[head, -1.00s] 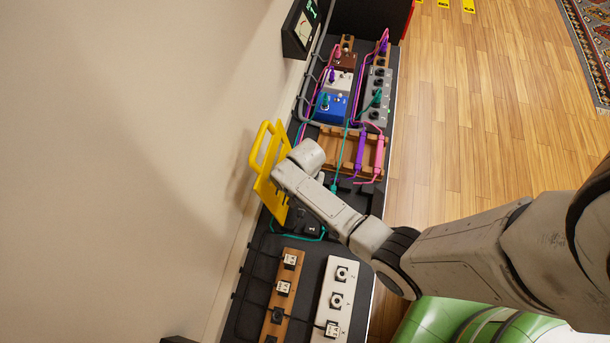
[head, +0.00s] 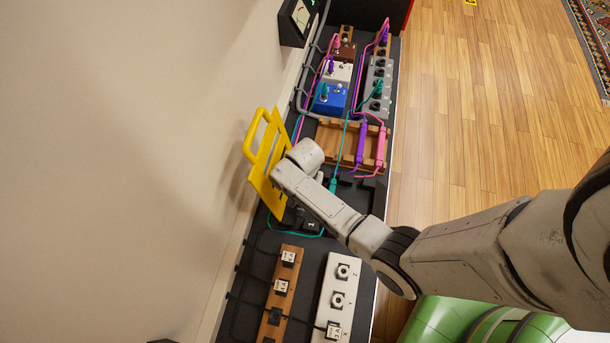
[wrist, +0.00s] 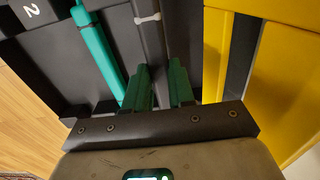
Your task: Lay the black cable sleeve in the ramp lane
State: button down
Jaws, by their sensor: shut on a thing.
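My gripper (wrist: 160,88) has two green fingers, shut on a dark bar that looks like the black cable sleeve (wrist: 151,42), which bears a white bone-shaped mark. It is held at or close above a black ribbed piece (wrist: 55,55) marked 2, which looks like part of the cable ramp. I cannot tell whether the sleeve touches a lane. A teal cable (wrist: 95,50) runs left of the fingers. A yellow handled panel (head: 265,168) stands tilted near the wall; yellow also shows right in the wrist view (wrist: 275,60). In the head view my arm hides the fingers and sleeve.
On the dark board stand a blue pedal (head: 329,98), a wooden rack (head: 338,143) with purple and pink plugs, and, nearer, a wooden strip (head: 279,292) and a white switch box (head: 338,297). The wall is close on the left.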

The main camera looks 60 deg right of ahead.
jog(key=shift+f+b, duration=1.15)
jog(key=shift+f, duration=0.65)
jog(key=c, duration=0.9)
grip_release()
notch_tip(320, 180, up, 11)
jog(key=p, duration=0.6)
jog(key=shift+f, duration=0.1)
